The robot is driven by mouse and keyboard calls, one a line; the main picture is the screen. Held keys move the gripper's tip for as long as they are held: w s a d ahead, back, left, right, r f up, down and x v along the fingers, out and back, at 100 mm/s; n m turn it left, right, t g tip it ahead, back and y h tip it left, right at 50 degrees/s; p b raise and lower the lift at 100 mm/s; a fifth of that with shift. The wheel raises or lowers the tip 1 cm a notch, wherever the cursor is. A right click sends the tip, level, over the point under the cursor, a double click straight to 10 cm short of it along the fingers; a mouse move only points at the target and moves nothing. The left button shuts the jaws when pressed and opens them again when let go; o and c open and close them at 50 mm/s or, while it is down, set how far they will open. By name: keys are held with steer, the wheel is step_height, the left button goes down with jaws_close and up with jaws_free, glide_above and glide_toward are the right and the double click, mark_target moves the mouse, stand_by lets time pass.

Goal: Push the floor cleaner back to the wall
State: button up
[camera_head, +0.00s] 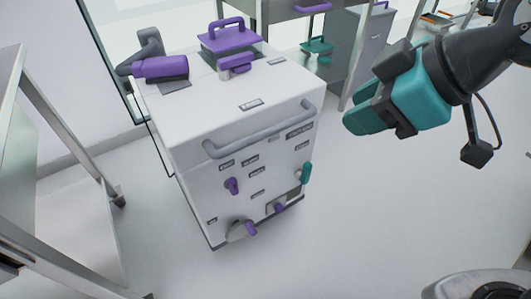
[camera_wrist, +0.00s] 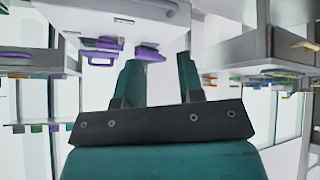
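The floor cleaner (camera_head: 215,105) is a white box-shaped machine in the head view. It has a grey bar handle (camera_head: 262,132) along its front top edge, purple knobs and small labels on its front, and purple parts on top. A white wall (camera_head: 60,70) stands behind it to the left. Their exact gap cannot be told. My gripper (camera_head: 360,120), teal and black, is in the air to the right of the cleaner, apart from it. In the wrist view its two fingers (camera_wrist: 160,80) stand apart with nothing between them. A white body with purple handles there appears to be the cleaner.
A metal-framed table (camera_head: 50,150) stands close at the left. A grey bench and cabinet (camera_head: 365,45) stand behind the cleaner to the right. A round metal object (camera_head: 480,285) shows at the lower right. The floor in front and right of the cleaner is clear.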

steer(key=w+a+f+n+t+y+b, duration=0.1)
steer(key=w+f+n+t+b, duration=0.25)
steer(key=f+b, duration=0.45)
steer(key=w+a+f+n+t+y+b, duration=0.1)
steer(key=w+f+n+t+b, duration=0.1)
steer(key=f+n+b, duration=0.5)
steer(key=w+a+f+n+t+y+b, duration=0.1)
steer(key=w+f+t+b, duration=0.2)
steer(key=f+b, duration=0.55)
steer(key=r+p+x, duration=0.3)
steer(key=p+x, duration=1.2)
steer(key=x, duration=0.1)
steer(key=shift+w+f, duration=0.3)
steer(key=shift+w, duration=0.3)
steer(key=shift+a, duration=0.1)
jaws_close()
